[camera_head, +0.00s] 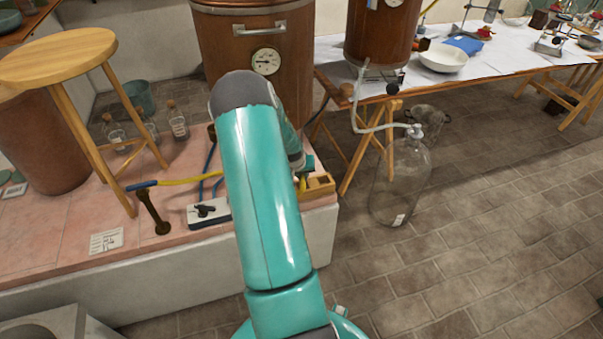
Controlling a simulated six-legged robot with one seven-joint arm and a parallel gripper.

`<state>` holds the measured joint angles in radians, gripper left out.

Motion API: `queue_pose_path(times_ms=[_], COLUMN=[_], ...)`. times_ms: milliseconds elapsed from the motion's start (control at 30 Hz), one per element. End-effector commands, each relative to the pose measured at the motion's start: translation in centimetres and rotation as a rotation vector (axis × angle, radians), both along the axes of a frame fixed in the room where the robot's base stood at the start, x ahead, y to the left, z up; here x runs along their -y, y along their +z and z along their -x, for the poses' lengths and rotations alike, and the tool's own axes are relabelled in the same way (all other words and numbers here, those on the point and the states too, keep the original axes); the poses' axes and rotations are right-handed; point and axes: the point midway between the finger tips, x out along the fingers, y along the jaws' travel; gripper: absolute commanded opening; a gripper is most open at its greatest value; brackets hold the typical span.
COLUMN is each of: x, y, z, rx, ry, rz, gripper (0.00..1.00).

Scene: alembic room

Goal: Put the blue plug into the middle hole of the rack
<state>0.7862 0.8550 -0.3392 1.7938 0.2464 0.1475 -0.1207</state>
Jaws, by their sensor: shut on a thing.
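My teal arm reaches forward over the tiled platform and covers much of its right end. Part of my gripper (306,163) shows at the arm's right edge, low over the wooden rack (320,186). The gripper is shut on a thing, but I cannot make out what. A bit of yellow shows just below the gripper. The rack is a small light wooden block at the platform's right corner; its holes cannot be told apart. A blue plug-like end (142,186) on a yellow cord lies at the left. The cord runs right, behind my arm.
A wooden stool (60,58) stands on the platform at left, near glass bottles (178,122). A dark brass piece (153,212) and a white switch box (208,213) lie in front. A large glass bottle (402,185) stands on the floor right of the platform.

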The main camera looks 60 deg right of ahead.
Motion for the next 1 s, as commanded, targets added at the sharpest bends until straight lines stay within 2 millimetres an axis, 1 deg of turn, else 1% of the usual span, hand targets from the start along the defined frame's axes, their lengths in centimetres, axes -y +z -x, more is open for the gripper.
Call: queue_pose_path(times_ms=[167, 500, 1000], x=[-0.1, -0.9, -1.0], y=[0.0, 0.2, 0.2], z=[0.0, 0.2, 0.3], rx=[0.0, 0.0, 0.0], ry=[0.0, 0.0, 0.0], rz=[0.0, 0.0, 0.0], gripper=[0.0, 0.0, 0.0])
